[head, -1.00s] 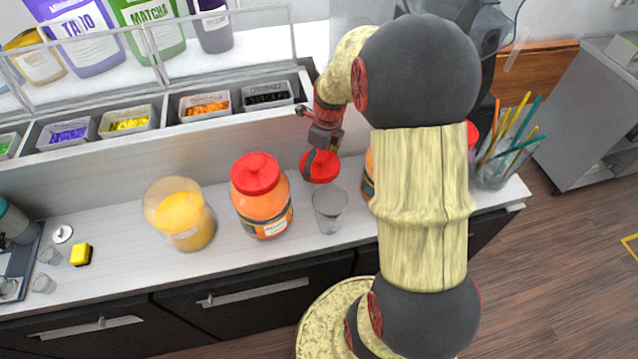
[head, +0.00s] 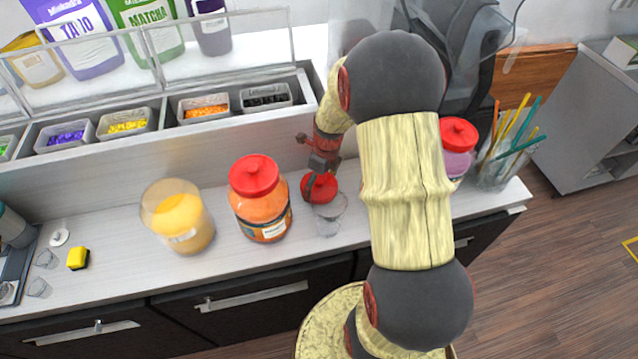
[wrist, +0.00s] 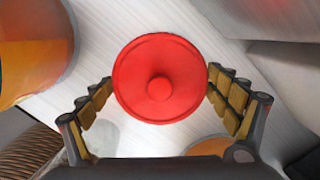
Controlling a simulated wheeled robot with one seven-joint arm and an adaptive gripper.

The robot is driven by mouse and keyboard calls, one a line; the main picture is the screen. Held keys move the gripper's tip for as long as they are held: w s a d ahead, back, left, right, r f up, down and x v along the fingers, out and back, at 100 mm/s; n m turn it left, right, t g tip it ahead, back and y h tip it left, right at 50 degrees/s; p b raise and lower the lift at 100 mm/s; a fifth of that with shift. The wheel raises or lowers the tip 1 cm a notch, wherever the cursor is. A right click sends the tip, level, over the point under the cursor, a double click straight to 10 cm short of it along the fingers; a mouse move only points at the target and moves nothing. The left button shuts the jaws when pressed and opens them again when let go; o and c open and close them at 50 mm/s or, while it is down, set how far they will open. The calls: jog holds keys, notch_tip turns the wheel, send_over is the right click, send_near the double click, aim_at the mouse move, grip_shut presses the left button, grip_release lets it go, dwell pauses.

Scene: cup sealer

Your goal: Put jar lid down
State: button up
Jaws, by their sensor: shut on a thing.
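My gripper (head: 320,172) is shut on a round red jar lid (head: 319,187), holding it by its rim. In the wrist view the lid (wrist: 159,78) sits between the two fingers with its knob facing the camera. In the head view the lid is behind a clear cup (head: 329,214) and overlaps its rim. I cannot tell whether the lid touches the counter (head: 225,280). An open jar with yellow contents (head: 178,216) stands at the left, without a lid.
An orange jar with a red lid (head: 260,200) stands left of the cup. A purple jar with a red lid (head: 457,150) and a holder of straws (head: 497,172) stand at the right. Topping bins (head: 205,107) line the back.

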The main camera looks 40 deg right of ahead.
aim_at(323, 183)
jog(key=o, duration=1)
jog(key=shift+f, duration=0.1)
jog(key=shift+c, duration=0.2)
jog(key=s+a+r+n+p, duration=0.1)
jog(key=a+r+n, duration=0.2)
jog(key=r, duration=0.6)
jog(key=s+a+r+n+p, duration=0.1)
jog(key=a+r+n, duration=0.15)
jog(key=r, duration=0.75)
jog(key=s+a+r+n+t, duration=0.2)
jog(key=s+a+r+n, duration=0.4)
jog(key=n, duration=0.7)
jog(key=s+a+r+n+t, duration=0.2)
jog(key=s+a+r+n, duration=0.4)
jog(key=n, duration=0.8)
jog(key=s+a, duration=0.2)
jog(key=a, duration=0.2)
jog(key=shift+s+a, duration=0.25)
jog(key=shift+a, duration=0.1)
jog(key=shift+b, duration=0.35)
